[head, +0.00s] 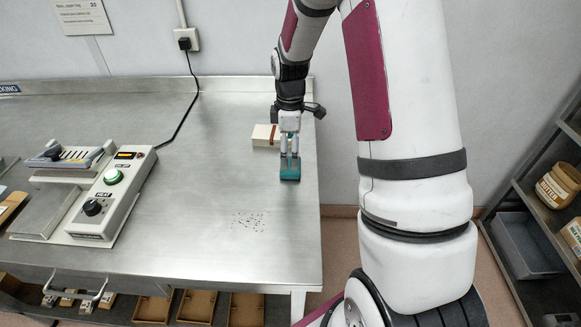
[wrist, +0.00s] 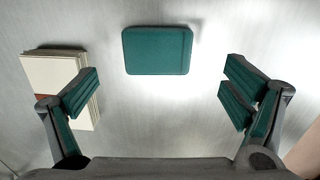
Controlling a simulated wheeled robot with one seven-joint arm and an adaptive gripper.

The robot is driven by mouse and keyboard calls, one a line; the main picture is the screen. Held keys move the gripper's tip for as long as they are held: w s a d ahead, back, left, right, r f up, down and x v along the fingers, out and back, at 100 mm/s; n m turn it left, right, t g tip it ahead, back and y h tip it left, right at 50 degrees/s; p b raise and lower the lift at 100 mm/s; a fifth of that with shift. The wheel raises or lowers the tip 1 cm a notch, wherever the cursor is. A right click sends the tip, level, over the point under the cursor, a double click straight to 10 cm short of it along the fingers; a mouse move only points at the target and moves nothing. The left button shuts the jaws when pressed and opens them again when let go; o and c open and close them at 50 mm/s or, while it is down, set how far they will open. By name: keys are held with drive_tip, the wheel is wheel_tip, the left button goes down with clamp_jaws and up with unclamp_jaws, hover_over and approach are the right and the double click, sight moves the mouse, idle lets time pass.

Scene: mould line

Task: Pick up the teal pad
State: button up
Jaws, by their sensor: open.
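The teal pad (wrist: 157,50) is a flat rounded rectangle lying on the metal bench. In the wrist view it sits at the top middle, beyond the fingertips and roughly centred between them. My gripper (wrist: 160,94) is open and empty, with teal-lined fingers spread wider than the pad. In the head view my gripper (head: 290,157) points down near the right end of the bench. The pad (head: 290,176) shows there just in front of the fingertips, and similar colours make their border hard to tell.
A cream stack with a brown band (head: 265,136) lies close to the gripper; in the wrist view the stack (wrist: 58,78) is partly behind the left finger. A heater control box (head: 112,195) stands at the left. Dark specks (head: 250,219) dot the bench, whose right edge is near.

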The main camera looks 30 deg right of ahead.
sight(290, 174)
drive_tip(key=shift+w+d+f+p, duration=0.15)
drive_tip(key=shift+f+p, duration=0.3)
drive_tip(key=shift+f, duration=2.2)
drive_tip(key=shift+c, duration=0.5)
drive_tip(key=c, duration=1)
